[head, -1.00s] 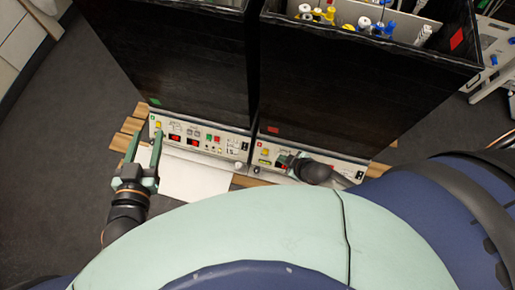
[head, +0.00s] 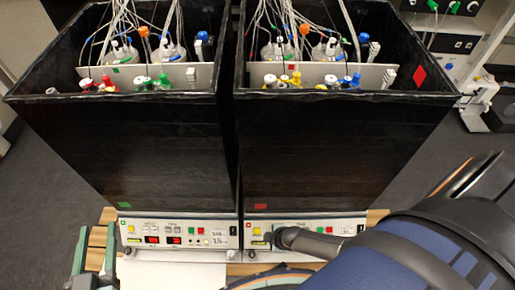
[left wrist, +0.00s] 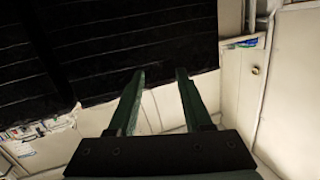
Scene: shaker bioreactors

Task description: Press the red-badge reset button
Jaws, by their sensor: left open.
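The right-hand shaker has a red badge (head: 261,207) low on its black front. Its white control panel (head: 350,230) below bears a yellow button (head: 257,231) at left and small green and red buttons further right. No lettering is legible, so I cannot tell which one is reset. My right gripper (head: 276,238) is in front of this panel, near the yellow button; contact and its jaws cannot be made out. My left gripper (head: 95,238) is open and empty at the lower left, left of the other panel; its two fingers show apart in the left wrist view (left wrist: 160,75).
The left-hand shaker has a green badge (head: 124,205) and a similar panel (head: 180,233). Both black boxes hold vessels with tubes and coloured caps. A wooden pallet (head: 108,215) lies beneath. Grey floor (head: 45,185) is free at left.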

